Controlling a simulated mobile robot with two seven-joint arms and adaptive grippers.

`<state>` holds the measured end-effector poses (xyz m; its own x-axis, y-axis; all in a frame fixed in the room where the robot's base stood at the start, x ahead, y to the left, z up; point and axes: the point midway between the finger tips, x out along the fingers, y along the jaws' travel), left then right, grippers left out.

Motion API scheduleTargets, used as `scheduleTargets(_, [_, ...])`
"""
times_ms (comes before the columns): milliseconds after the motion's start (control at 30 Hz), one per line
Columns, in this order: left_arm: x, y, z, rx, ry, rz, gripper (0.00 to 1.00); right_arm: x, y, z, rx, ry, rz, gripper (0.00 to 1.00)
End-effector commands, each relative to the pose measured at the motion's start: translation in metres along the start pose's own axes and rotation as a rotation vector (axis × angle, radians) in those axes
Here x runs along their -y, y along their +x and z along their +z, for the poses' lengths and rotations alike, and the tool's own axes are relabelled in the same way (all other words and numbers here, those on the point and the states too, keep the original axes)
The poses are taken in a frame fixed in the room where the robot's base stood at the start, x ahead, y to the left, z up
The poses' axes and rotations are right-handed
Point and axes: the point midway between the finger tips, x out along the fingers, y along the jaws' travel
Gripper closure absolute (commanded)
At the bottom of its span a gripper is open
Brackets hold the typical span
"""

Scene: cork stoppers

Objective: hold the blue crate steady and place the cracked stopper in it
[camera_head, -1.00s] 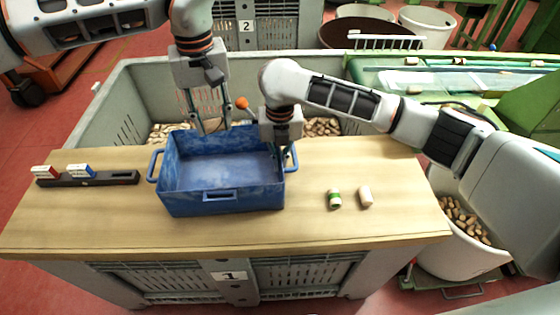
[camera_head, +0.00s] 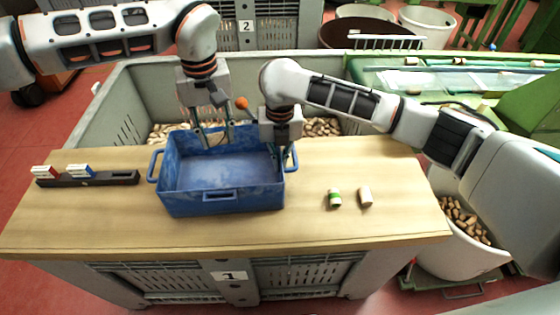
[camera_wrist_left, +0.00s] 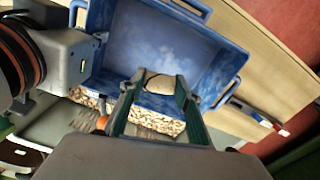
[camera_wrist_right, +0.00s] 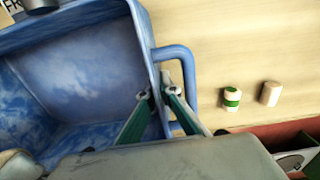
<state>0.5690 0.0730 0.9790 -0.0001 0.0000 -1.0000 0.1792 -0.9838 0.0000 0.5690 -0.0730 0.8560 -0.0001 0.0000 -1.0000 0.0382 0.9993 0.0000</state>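The blue crate (camera_head: 222,197) stands on the wooden table. My right gripper (camera_head: 281,150) is at its right side. In the right wrist view, my right gripper (camera_wrist_right: 160,93) has one finger inside the crate and the other between wall and handle, pinching the right wall. My left gripper (camera_head: 214,142) points down over the crate's back part. In the left wrist view, a pale stopper (camera_wrist_left: 160,83) sits between the fingertips of my left gripper (camera_wrist_left: 161,86), apparently touching both, with crate interior behind.
A green-banded stopper (camera_head: 334,198) and a plain stopper (camera_head: 365,197) stand right of the crate. A dark rack (camera_head: 105,179) with small boxes lies at the left. A grey bin (camera_head: 116,108) with corks is behind the table. The table's right part is otherwise clear.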

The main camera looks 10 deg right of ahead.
Motion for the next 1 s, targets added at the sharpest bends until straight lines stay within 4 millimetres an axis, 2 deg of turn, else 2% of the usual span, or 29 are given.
scheduleTargets(33, [0.000, 0.000, 0.000, 0.000, 0.000, 0.000, 0.55, 0.000, -0.001, 0.000, 0.001, 0.000, 0.000, 1.00])
scheduleTargets(67, [0.000, 0.000, 0.000, 0.000, 0.000, 0.000, 0.48, 0.000, -0.001, 0.000, 0.001, 0.000, 0.000, 1.00])
scheduleTargets(467, [0.000, -0.004, 0.000, -0.001, 0.000, 0.000, 0.48, 0.000, -0.001, 0.000, 0.001, 0.000, 0.000, 1.00])
scheduleTargets(633, [0.000, -0.025, -0.001, -0.004, -0.001, 0.001, 0.48, 0.000, -0.001, 0.000, 0.001, 0.000, 0.000, 1.00])
scheduleTargets(1000, [0.000, -0.097, -0.001, -0.003, -0.001, 0.001, 0.48, 0.000, -0.001, 0.000, 0.001, 0.000, 0.000, 1.00])
